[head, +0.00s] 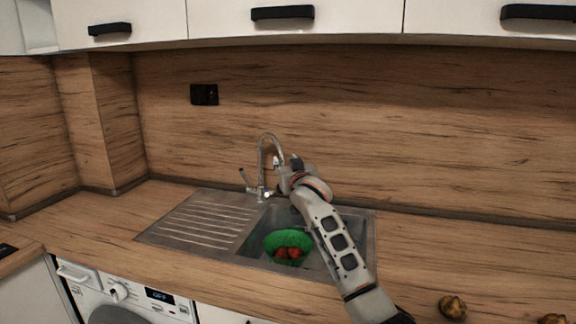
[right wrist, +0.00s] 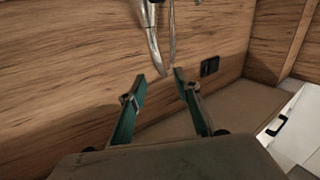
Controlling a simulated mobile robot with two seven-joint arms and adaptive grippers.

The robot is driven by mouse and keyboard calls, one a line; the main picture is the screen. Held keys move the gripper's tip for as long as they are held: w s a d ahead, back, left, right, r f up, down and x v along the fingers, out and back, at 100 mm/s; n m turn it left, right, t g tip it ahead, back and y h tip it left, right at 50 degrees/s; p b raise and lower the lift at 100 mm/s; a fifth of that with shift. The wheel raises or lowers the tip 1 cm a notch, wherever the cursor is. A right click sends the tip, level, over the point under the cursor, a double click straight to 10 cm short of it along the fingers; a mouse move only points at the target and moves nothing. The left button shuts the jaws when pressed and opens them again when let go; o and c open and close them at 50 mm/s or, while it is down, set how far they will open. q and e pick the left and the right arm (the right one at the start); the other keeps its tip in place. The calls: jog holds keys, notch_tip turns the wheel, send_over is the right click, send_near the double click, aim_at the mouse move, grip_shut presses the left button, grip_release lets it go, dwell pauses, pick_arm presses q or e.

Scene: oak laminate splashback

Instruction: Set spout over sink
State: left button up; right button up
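The chrome faucet (head: 262,170) stands at the back of the grey sink (head: 313,218). Its curved spout (head: 269,135) arches up and bends to the right, its end close beside my right gripper (head: 284,163). The right arm reaches in from the lower right across the basin. In the right wrist view, the green fingers of the gripper (right wrist: 159,76) are apart with nothing between them. The chrome spout (right wrist: 156,45) shows just beyond their tips. I cannot tell whether they touch. My left gripper is not in view.
A green bowl (head: 284,240) with red round items (head: 288,253) sits in the basin. A ribbed drainboard (head: 200,222) lies to the left. Brown lumpy items (head: 453,307) lie on the counter at right. White upper cabinets (head: 300,25) hang above.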

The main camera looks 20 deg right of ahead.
jog(key=shift+s+a, duration=0.2)
jog(key=shift+s, duration=1)
